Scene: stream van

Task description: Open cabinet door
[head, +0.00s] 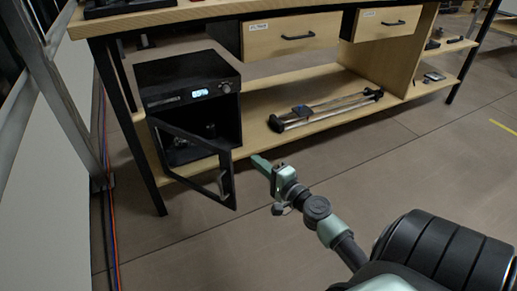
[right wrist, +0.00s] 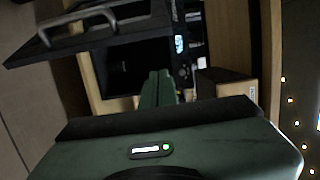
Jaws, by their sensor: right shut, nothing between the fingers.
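A black cabinet (head: 187,88) with a small lit display stands on the table's lower shelf at the left. Its dark-framed door (head: 229,185) is swung out toward me, and the interior shows. In the right wrist view the door (right wrist: 40,48) with its grey bar handle (right wrist: 80,22) is at the upper left, and the cabinet's dark opening (right wrist: 128,70) lies behind. My right gripper (head: 260,163) is shut and empty, just right of the door's free edge and apart from it. Its fingers also show in the right wrist view (right wrist: 157,90). My left gripper is out of view.
The wooden table (head: 180,17) has two drawers (head: 292,34) above the shelf (head: 262,98). A two-rail device (head: 325,108) lies on the shelf right of the cabinet. Coloured cables (head: 106,180) run along the floor at the left. The floor (head: 400,165) in front is mostly clear.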

